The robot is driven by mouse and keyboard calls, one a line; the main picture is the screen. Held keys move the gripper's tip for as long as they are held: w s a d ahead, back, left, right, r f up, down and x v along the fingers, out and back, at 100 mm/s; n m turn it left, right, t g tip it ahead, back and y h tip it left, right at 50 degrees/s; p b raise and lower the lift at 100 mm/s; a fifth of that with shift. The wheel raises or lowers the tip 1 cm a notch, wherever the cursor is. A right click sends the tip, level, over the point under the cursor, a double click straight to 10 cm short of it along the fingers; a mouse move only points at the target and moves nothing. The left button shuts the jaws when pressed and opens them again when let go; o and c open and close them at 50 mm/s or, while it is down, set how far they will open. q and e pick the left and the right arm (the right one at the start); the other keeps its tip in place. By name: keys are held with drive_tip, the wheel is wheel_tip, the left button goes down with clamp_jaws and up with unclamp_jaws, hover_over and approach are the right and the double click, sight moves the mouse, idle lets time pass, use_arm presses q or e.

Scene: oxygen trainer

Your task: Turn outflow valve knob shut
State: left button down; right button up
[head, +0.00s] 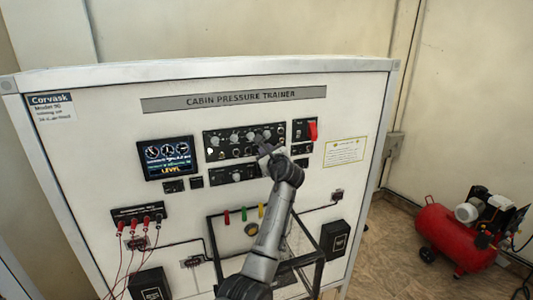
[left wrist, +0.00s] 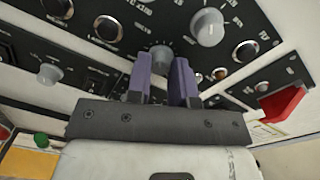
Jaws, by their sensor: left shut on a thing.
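The cabin pressure trainer panel (head: 110,170) stands upright in the head view. Its upper black control panel (head: 240,145) carries several grey knobs. My left gripper (head: 268,150) is at the lower right of this control panel. In the left wrist view, its two purple fingers (left wrist: 163,80) are on either side of a grey knob (left wrist: 162,57) with scale marks around it, and are shut on it. The fingers partly hide that knob. The labels are too small to read, so I cannot confirm which knob is the outflow valve. My right gripper is not in view.
A red switch guard (head: 312,130) is right of the gripper; it also shows in the left wrist view (left wrist: 283,104). Another grey knob (left wrist: 207,27) sits close to the fingers. A lit display (head: 168,157) is to the left. A red compressor (head: 440,235) stands on the floor at right.

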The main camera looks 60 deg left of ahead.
use_arm(q)
drive_tip(key=n+b, duration=0.9)
drive_tip(key=n, duration=1)
drive_tip(key=shift+r+b, duration=0.1)
drive_tip(key=shift+b, duration=0.25)
drive_tip(key=shift+n, duration=0.4)
drive_tip(key=c, duration=1)
unclamp_jaws()
drive_tip(key=shift+d, duration=0.1)
